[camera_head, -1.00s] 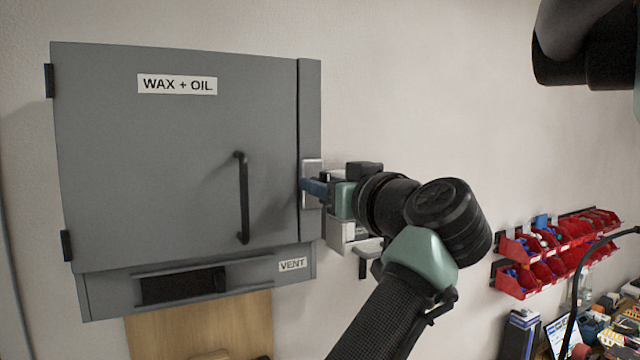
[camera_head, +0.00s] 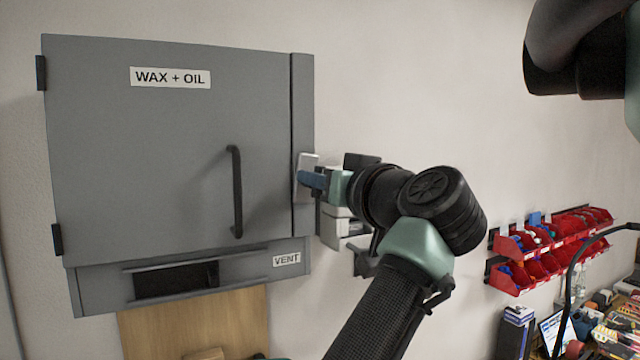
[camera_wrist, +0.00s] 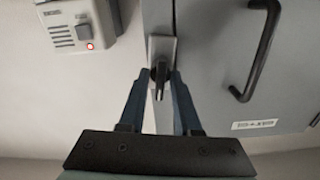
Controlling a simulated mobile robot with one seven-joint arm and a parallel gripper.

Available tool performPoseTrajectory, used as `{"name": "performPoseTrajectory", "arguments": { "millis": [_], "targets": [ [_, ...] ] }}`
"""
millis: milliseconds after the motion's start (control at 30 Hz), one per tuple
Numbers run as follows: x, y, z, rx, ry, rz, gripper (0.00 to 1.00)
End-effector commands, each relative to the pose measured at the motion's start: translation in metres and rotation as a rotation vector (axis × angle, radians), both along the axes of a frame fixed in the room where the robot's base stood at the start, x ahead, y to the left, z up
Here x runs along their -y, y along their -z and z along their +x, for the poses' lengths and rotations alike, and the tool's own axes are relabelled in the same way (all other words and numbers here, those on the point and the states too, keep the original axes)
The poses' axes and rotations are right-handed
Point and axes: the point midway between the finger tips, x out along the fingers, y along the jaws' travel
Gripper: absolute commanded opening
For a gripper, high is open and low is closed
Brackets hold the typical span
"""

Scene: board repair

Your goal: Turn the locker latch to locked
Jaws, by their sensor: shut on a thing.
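The grey locker (camera_head: 160,100) hangs on the wall with its door closed and a "WAX + OIL" label on it. The latch's light metal plate (camera_head: 306,165) is on the locker's right edge; it also shows in the wrist view (camera_wrist: 157,45). In the wrist view a dark latch knob (camera_wrist: 160,75) sits between the blue fingertips of my gripper (camera_wrist: 160,80). My gripper (camera_head: 312,181) is shut on the knob and comes from the right in the head view. There the fingers hide the knob, and I cannot tell its exact angle.
A black door handle (camera_head: 237,192) stands out left of the latch. A grey wall box with a lit red light (camera_wrist: 78,22) is close beside my gripper. Red bins (camera_head: 550,250) and a cluttered bench are at the far right.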

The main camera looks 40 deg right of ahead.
Motion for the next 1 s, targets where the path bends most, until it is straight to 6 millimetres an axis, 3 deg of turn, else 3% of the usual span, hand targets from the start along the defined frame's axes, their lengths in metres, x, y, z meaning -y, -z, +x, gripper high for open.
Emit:
{"name": "performPoseTrajectory", "arguments": {
  "millis": [1000],
  "targets": [
    [0.0027,0.0028,0.0001,0.220,-0.003,0.924,0.00]
  ]
}}
